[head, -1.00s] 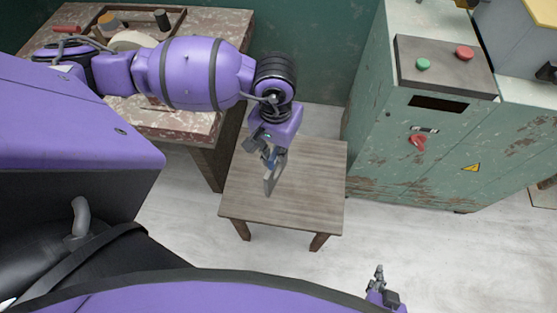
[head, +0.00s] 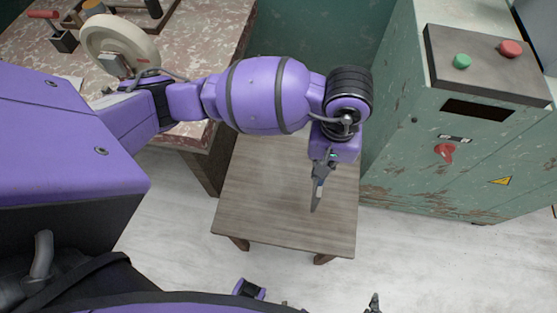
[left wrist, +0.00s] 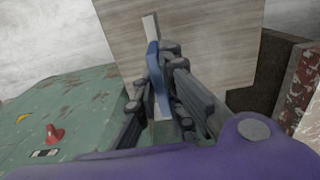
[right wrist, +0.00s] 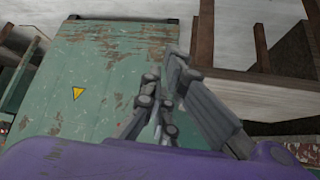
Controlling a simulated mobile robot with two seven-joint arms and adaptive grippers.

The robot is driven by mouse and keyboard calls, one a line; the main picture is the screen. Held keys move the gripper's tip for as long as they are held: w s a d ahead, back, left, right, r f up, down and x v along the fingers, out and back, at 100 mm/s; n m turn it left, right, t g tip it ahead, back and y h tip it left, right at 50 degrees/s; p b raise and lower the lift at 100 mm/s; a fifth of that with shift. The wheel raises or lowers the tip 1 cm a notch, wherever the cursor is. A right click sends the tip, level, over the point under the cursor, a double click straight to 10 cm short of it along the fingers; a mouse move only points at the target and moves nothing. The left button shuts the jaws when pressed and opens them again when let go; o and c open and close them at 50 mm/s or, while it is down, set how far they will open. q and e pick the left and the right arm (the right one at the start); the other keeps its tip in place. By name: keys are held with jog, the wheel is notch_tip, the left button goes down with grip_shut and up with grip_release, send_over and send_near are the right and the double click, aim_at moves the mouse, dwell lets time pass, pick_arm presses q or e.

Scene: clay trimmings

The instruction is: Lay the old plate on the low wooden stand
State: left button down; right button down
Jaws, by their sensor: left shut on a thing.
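The low wooden stand (head: 262,215) is a square, grey-brown table with short legs; its bare top also shows in the left wrist view (left wrist: 215,50). My left gripper (head: 319,176) is over the stand's right part and shut on the plate (head: 316,201). The plate is thin and grey, on edge and pointing down; the gap to the stand top is hard to judge. In the left wrist view the plate (left wrist: 150,28) shows as a narrow strip with a blue part between the fingers. My right gripper (right wrist: 160,90) has its fingers close together, empty, low in front of the stand.
A green cabinet (head: 450,125) with buttons and a red switch stands close right of the stand. A worn workbench (head: 205,50) at the left carries a pale round wheel (head: 120,45) and tools. Pale floor (head: 420,250) in front is clear.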

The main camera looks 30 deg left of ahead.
pick_arm(q)
jog(key=s+a+f, duration=0.1)
jog(key=a+f, duration=0.5)
jog(key=f, duration=0.3)
jog(key=shift+a+f, duration=0.4)
jog(key=shift+f, duration=0.15)
jog(key=c, duration=2.2)
grip_release()
jog(key=o, duration=0.4)
jog(key=shift+c, duration=0.2)
notch_tip(320, 180, up, 12)
jog(key=shift+p, duration=0.35)
